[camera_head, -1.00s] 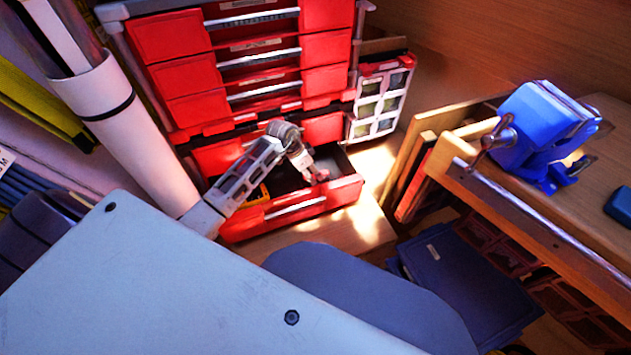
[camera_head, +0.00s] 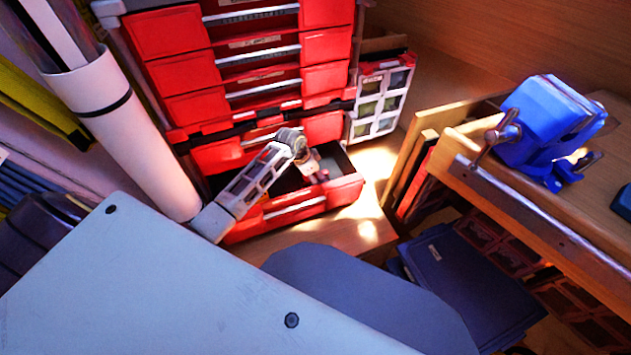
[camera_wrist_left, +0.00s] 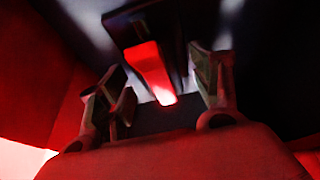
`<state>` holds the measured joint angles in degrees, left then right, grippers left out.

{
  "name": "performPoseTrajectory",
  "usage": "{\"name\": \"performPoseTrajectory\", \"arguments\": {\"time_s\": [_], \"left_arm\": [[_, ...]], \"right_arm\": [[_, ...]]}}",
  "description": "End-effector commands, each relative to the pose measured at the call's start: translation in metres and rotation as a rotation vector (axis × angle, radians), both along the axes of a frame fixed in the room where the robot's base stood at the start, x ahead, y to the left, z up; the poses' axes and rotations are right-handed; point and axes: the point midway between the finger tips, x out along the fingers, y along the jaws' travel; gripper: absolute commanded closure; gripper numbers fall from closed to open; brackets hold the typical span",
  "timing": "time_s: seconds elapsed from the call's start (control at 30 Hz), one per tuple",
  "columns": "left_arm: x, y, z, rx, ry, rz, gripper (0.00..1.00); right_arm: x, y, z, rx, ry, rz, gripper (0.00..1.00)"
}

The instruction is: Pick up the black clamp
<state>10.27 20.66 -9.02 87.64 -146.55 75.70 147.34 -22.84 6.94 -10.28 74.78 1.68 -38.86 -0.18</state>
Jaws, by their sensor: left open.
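My left arm reaches into the open bottom drawer (camera_head: 295,207) of the red cabinet. My left gripper (camera_head: 320,174) points down inside the drawer in the head view. In the left wrist view the gripper (camera_wrist_left: 160,98) is open, its two fingers well apart. Ahead of and partly between the fingers lies a dark, black object with a bright red bar (camera_wrist_left: 150,70). It may be the black clamp, but the view is too dark and blurred to be sure. No contact with the fingers is visible. In the head view the drawer's contents are mostly hidden. My right gripper is not in view.
Closed red drawers (camera_head: 250,70) rise above the open one. A white tube (camera_head: 130,130) stands at left. A wooden bench (camera_head: 540,205) with a blue vise (camera_head: 545,115) is at right. A white-framed organizer (camera_head: 382,100) stands beside the cabinet.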

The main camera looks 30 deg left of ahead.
Motion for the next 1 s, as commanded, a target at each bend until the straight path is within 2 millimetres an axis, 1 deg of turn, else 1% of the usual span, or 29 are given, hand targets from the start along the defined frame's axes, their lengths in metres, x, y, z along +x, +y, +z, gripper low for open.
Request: {"name": "performPoseTrajectory", "arguments": {"time_s": [0.1,0.3,0.53,0.57,1.0], "left_arm": [[0.0010,-0.0005,-0.0029,0.001,-0.001,0.000,0.36],[0.0010,-0.0006,-0.0027,0.001,0.000,0.000,0.36],[0.0010,-0.0004,-0.0026,0.001,0.000,0.000,0.36],[0.0010,-0.0005,-0.0026,0.001,0.000,0.000,0.38],[0.0009,-0.0004,-0.0025,0.001,0.000,0.000,0.95]], "right_arm": [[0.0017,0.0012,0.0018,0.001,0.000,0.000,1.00],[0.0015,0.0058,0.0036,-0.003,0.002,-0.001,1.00],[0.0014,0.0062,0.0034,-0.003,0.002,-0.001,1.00],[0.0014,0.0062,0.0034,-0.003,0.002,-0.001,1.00],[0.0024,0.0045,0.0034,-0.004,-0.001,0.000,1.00]]}}
